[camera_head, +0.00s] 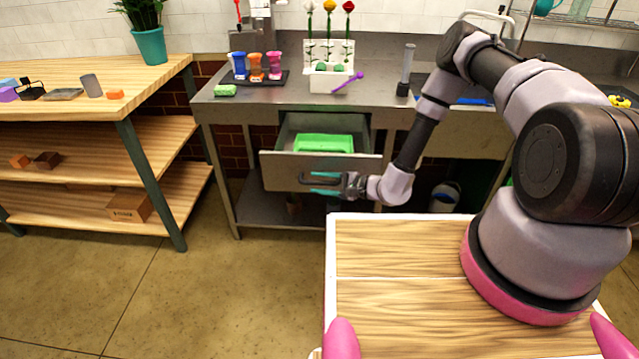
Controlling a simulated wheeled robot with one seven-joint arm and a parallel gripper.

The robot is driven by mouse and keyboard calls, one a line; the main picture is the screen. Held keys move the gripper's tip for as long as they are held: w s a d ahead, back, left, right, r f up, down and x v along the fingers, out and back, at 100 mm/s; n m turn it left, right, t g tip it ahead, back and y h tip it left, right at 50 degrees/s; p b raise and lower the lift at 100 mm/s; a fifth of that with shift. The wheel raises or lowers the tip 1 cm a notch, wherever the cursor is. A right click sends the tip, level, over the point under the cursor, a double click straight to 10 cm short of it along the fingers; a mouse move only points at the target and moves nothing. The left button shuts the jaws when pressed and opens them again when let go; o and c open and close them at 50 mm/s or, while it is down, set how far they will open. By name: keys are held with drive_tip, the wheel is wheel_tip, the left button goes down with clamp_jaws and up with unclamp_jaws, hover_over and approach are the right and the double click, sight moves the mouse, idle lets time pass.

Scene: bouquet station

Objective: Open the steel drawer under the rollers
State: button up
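The steel drawer (283,168) under the steel counter stands pulled out toward me, with its inside visible. A bright green tray-like object (323,144) lies in it. My gripper (322,183) is at the drawer's front, by its dark handle bar (303,182). Its teal fingertips show above and below the bar. The view is too small to tell whether they are closed on it. The gripper and forearm hide part of the drawer's right front.
On the counter (220,105) stand several coloured cups (255,67), a flower rack (328,82), a green block (225,91) and a clear tube (406,72). A wooden shelf unit (150,80) is at left. The floor (200,290) before the drawer's left side is clear.

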drive_tip(key=v, duration=1)
drive_tip(key=shift+d, duration=0.4)
drive_tip(key=shift+s, duration=0.1)
drive_tip(key=d+r+n+g+h, duration=0.25)
drive_tip(key=r+n+g, duration=0.45)
drive_tip(key=r, duration=2.1)
drive_tip(key=s+d+r+t+h, duration=0.2)
drive_tip(key=s+d+r, duration=0.3)
drive_tip(key=r, duration=0.3)
drive_tip(key=s+d+r+t+h, duration=0.3)
drive_tip(key=s+r, duration=0.3)
drive_tip(key=r, duration=0.3)
drive_tip(key=s+d+r+t+h, duration=0.3)
drive_tip(key=s+d+r+h, duration=0.1)
drive_tip(key=r, duration=0.4)
drive_tip(key=shift+s+d+r+h, duration=0.3)
drive_tip(key=shift+s+d, duration=0.55)
drive_tip(key=shift+d, duration=0.45)
